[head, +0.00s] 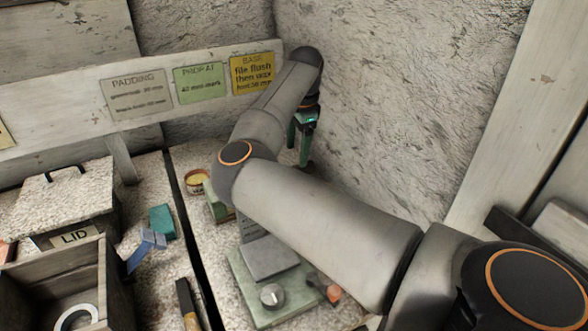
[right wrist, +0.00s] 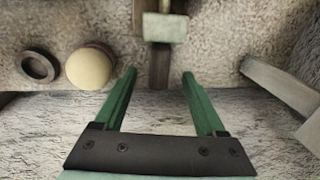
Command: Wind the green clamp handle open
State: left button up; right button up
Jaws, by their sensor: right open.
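My right gripper (head: 298,155) has long green fingers and points down beside the rough plaster wall in the head view. In the right wrist view the right gripper (right wrist: 159,72) is open, with nothing held between the fingers. A dark bar (right wrist: 158,66) lies ahead between its fingertips, below a pale grey-green block (right wrist: 165,28); I cannot tell whether these belong to the clamp. I cannot pick out the green clamp handle for certain. In the head view a pale green piece (head: 217,206) is partly hidden by my right arm. My left gripper is not in view.
A pale green base (head: 248,297) with a round knob (head: 272,296) stands under my right arm. A wooden crate (head: 62,265), lidded box (head: 60,195) and teal block (head: 161,221) stand left.

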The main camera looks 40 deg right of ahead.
jog(key=f, duration=0.4)
jog(key=w+f, duration=0.1)
jog(key=f, duration=0.1)
jog(key=shift+d+f, duration=0.15)
jog(key=shift+f, duration=0.25)
grip_shut()
